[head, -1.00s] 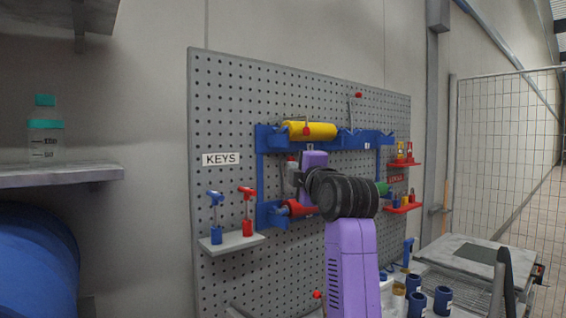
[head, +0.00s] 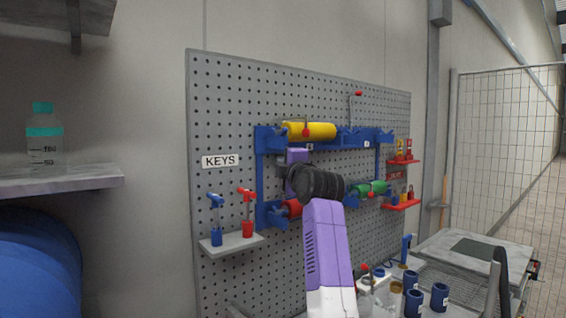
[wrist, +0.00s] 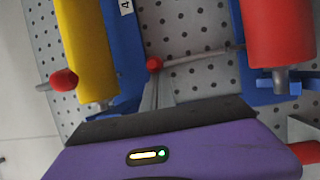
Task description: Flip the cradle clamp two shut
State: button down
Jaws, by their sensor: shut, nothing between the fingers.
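The blue cradle rack (head: 263,175) on the pegboard holds a yellow roller (head: 322,130) at the top and a red roller (head: 292,208) at lower left. In the wrist view, the yellow roller (wrist: 85,45) is at left and the red roller (wrist: 277,30) at right. A thin lever with a red knob (wrist: 155,64) reaches from the red roller's side toward my gripper (wrist: 157,90). My gripper's narrow grey fingers are shut and empty, close to this knob; contact is unclear. Another red knob (wrist: 64,80) lies by the yellow roller's end. I cannot read which clamp is two.
A green roller (head: 372,189) sits at the rack's lower right. The key shelf (head: 232,243) with blue and red keys stands out at left. Red shelves (head: 402,206) are at right. Blue cups (head: 414,302) stand below. A shelf with a bottle (head: 45,140) is far left.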

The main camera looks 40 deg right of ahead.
jog(key=shift+f, duration=0.1)
jog(key=shift+s+f+t+b, duration=0.1)
jog(key=shift+s+t+b, duration=0.25)
jog(key=shift+b, duration=0.45)
